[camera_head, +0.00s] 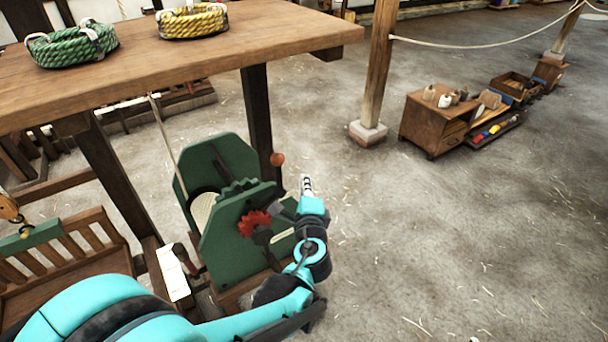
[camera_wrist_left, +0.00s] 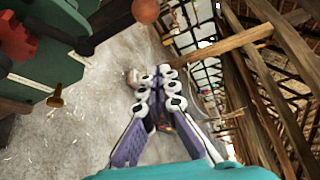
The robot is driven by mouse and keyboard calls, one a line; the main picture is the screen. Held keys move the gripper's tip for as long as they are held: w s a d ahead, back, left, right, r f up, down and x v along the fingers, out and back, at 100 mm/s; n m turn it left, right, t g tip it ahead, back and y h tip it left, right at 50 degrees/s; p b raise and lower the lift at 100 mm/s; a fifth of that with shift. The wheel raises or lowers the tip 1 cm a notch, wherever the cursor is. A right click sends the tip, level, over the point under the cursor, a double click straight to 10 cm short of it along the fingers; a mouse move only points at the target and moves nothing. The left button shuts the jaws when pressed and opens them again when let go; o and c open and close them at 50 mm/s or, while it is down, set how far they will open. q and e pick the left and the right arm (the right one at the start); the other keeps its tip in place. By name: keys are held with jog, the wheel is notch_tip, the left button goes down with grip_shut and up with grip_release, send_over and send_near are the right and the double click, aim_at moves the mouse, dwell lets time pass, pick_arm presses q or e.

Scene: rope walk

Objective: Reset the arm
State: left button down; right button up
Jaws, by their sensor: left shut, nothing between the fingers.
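My left arm reaches in from the bottom left in the head view. Its gripper (camera_head: 307,186) is beside the right side of a green winch-like machine (camera_head: 235,232), apart from the orange ball knob (camera_head: 277,159). In the left wrist view the gripper's fingers (camera_wrist_left: 164,78) are together with nothing seen between them. That view also shows the machine's green side (camera_wrist_left: 50,75), the red gear (camera_wrist_left: 14,38) and the ball knob (camera_wrist_left: 146,10) at the left. My right gripper is not in view.
A wooden table (camera_head: 290,35) carries a green rope coil (camera_head: 72,45) and a yellow rope coil (camera_head: 193,20). A slatted wooden piece (camera_head: 75,240) stands at lower left. A post (camera_head: 379,65) and a small cabinet (camera_head: 435,122) stand farther back. The floor to the right is clear.

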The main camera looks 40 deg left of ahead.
pick_arm(q)
jog(key=shift+a, duration=0.1)
dwell(0.4)
jog(key=s+d+f+n+g+h+b, duration=0.3)
jog(key=s+d+f+n+h, duration=0.2)
jog(key=s+d+f+n, duration=0.1)
jog(key=s+d+f+n+g+h+b, duration=0.2)
jog(key=s+d+f+n+h+b, duration=0.2)
jog(key=d, duration=0.6)
notch_tip(320, 180, down, 5)
jog(key=s+n, duration=0.2)
jog(key=n, duration=0.1)
jog(key=shift+s+d+r+g+h, duration=0.15)
jog(key=shift+s+d+g+h, duration=0.1)
jog(key=shift+d+g+h, duration=0.15)
